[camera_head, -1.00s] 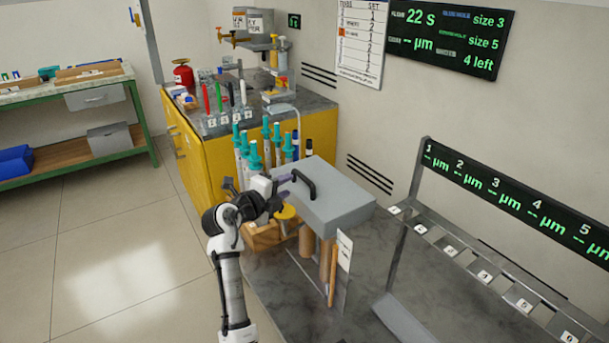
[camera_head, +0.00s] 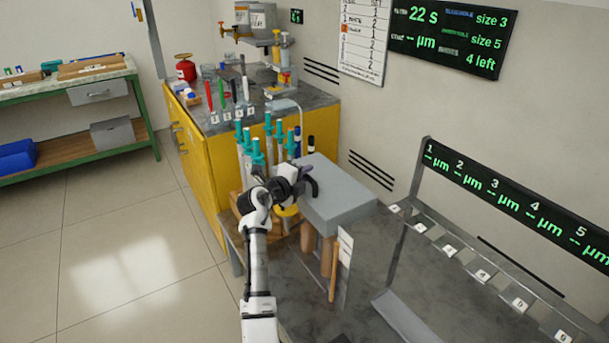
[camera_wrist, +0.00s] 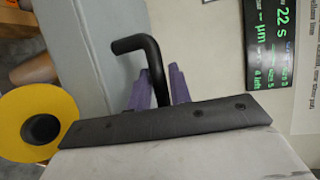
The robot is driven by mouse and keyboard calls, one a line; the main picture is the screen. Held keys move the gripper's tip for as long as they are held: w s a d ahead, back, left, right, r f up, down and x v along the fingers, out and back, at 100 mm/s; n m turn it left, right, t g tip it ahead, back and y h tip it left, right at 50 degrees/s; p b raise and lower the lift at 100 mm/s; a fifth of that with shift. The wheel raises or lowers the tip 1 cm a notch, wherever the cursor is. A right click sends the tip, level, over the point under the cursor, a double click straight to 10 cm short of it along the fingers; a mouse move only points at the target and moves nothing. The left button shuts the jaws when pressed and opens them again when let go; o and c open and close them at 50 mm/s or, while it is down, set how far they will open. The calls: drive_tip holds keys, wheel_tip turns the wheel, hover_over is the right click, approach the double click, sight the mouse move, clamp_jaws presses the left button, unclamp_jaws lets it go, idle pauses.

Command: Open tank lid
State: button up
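The tank lid (camera_head: 345,195) is a flat grey cover lying level on the tank, and it looks closed. Its black arched handle (camera_head: 314,187) stands near the left edge; it shows at upper centre in the wrist view (camera_wrist: 152,55). My gripper (camera_head: 307,175) is at the handle. In the wrist view, its purple fingers (camera_wrist: 159,88) are close together, one on each side of the handle, with little or no gap visible. The fingertip contact is partly hidden.
Teal-topped tools (camera_head: 256,150) stand close behind and left of my gripper. A yellow disc (camera_wrist: 40,130) is left in the wrist view. A rack with numbered slots (camera_head: 483,275) stands to the right. The tiled floor at left is clear.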

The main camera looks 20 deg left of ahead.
clamp_jaws()
